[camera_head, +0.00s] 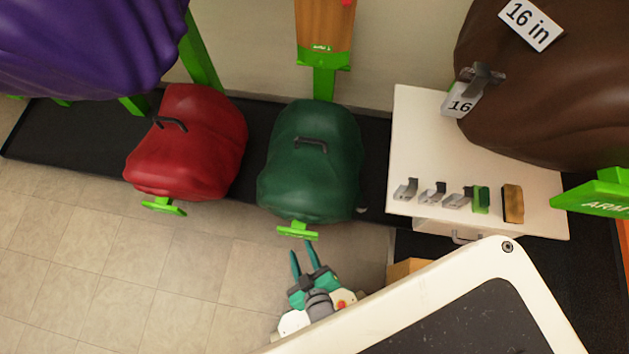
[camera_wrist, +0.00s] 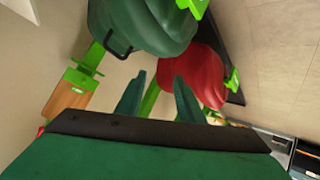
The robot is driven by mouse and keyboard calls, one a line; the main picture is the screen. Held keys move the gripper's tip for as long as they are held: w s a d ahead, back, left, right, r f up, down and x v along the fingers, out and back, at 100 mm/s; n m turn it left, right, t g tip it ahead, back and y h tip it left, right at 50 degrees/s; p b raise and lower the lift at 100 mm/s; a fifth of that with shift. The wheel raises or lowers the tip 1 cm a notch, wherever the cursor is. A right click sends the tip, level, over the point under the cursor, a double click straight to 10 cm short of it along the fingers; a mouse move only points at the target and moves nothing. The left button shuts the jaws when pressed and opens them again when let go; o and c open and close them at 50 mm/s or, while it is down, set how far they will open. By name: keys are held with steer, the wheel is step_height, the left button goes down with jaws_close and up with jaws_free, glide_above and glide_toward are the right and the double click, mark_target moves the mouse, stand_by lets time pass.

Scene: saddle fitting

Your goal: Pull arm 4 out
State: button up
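Several bright green arms show, and I cannot read a number 4 on any of them. One green arm end (camera_head: 297,231) sticks out under the front of the dark green saddle (camera_head: 311,165). Another green end (camera_head: 163,206) sticks out under the red saddle (camera_head: 190,150). At the far right a green piece (camera_head: 600,198) bears partly cut-off "ARM" lettering. My gripper (camera_head: 302,248) is open and empty, just below the green saddle's arm end in the head view, with its fingers apart. In the wrist view my gripper (camera_wrist: 159,79) shows the red saddle (camera_wrist: 195,75) beyond its fingers.
A white table (camera_head: 420,130) at right holds several small metal pieces, a green block and a brown block (camera_head: 513,204). A brown saddle (camera_head: 550,80) with a "16 in" tag hangs over it. A purple saddle (camera_head: 90,45) is upper left. Tiled floor (camera_head: 110,260) is clear at left.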

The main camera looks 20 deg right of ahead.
steer(key=w+d+f+n+g, duration=0.2)
steer(key=f+g, duration=0.1)
steer(key=f, duration=0.4)
steer(key=w+d+f+n+g, duration=0.1)
steer(key=w+d+f+g, duration=0.15)
steer(key=f, duration=0.55)
steer(key=n+g, duration=0.4)
steer(key=g, duration=0.1)
glide_above(315, 234)
steer(key=shift+t+y, duration=0.25)
steer(key=shift+y, duration=0.05)
steer(key=f, duration=0.7)
steer(key=shift+s+a, duration=0.1)
steer(key=shift+s, duration=0.25)
steer(key=shift+w+f+n+g, duration=0.1)
steer(key=shift+w+n+g, duration=0.3)
steer(key=shift+g, duration=0.2)
step_height(315, 234, down, 11)
steer(key=shift+s+r, duration=0.1)
steer(key=shift+r, duration=0.05)
jaws_close()
